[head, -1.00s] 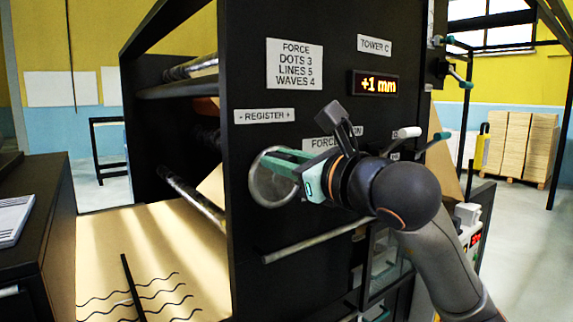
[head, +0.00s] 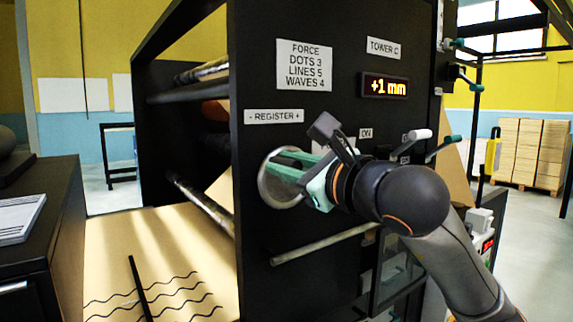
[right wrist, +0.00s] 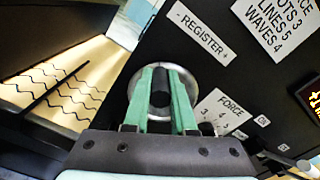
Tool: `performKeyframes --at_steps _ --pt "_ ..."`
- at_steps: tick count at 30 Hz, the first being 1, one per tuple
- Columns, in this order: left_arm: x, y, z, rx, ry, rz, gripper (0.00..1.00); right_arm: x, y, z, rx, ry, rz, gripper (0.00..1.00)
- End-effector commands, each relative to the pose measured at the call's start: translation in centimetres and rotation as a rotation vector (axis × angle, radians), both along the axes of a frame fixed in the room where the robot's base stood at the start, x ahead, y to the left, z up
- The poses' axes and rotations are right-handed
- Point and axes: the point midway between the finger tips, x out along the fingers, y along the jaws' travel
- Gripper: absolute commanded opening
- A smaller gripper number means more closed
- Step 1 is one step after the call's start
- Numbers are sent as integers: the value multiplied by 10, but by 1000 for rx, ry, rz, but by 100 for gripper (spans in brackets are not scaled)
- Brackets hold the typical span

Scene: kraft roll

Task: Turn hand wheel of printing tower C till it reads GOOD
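Printing tower C (head: 335,235) is a tall black panel. Its display (head: 384,86) reads "+1 mm" in amber. The round silver hand wheel (head: 270,190) sits under the "- REGISTER +" label (head: 273,116). My right gripper (head: 288,170) is at the wheel, its green fingers against its face. In the right wrist view the fingers (right wrist: 161,80) lie on both sides of a dark grip in the middle of the silver wheel (right wrist: 133,78) and appear closed on it. The gripper covers part of the wheel. My left gripper is not in view.
A "FORCE DOTS 3 LINES 5 WAVES 4" sign (head: 304,65) is above. Below the wheel a metal bar (head: 325,243) crosses the panel. Levers (head: 416,136) stick out at right. Paper with wavy lines (head: 180,250) lies at left, beside a dark cabinet (head: 50,240).

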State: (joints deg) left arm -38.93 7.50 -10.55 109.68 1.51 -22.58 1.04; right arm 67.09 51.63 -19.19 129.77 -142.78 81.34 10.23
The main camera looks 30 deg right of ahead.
Motion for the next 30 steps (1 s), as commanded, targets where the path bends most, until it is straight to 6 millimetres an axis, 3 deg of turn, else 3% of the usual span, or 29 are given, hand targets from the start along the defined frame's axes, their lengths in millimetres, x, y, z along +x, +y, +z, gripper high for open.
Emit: performKeyframes --at_steps 8,17,23,30 --pt "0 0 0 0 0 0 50 0 0 0 1 0 1 53" --pt "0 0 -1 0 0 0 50 -4 0 0 1 -1 0 53" --pt "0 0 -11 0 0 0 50 -33 -3 -1 0 -7 -2 53" --pt "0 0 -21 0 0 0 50 -86 -7 0 0 -7 -2 53"
